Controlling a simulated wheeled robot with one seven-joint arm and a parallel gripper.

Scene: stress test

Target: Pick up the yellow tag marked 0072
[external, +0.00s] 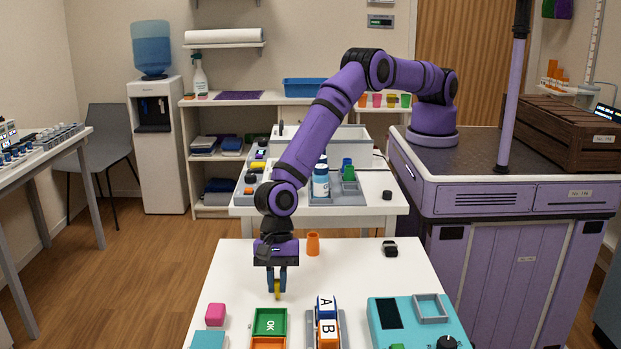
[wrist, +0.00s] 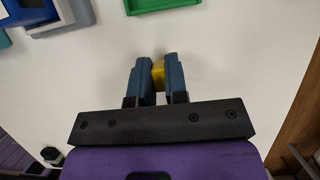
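A small yellow piece, which looks like the yellow tag (external: 277,289), is between the two blue fingers of my gripper (external: 277,285) over the white table. In the wrist view the yellow tag (wrist: 158,74) fills the gap and appears to touch both fingers of my gripper (wrist: 158,78). The gripper looks shut on it. The fingers hide much of the tag, and no marking is readable. The fingertips are low, close to the tabletop; I cannot tell whether the tag rests on the table.
On the white table (external: 350,275), a green tray marked OK (external: 270,321), a pink cube (external: 215,314), lettered blocks (external: 327,315) and a teal device (external: 405,315) stand at the front. An orange cup (external: 313,244) and a black item (external: 390,249) stand at the back. The table's middle is mostly clear.

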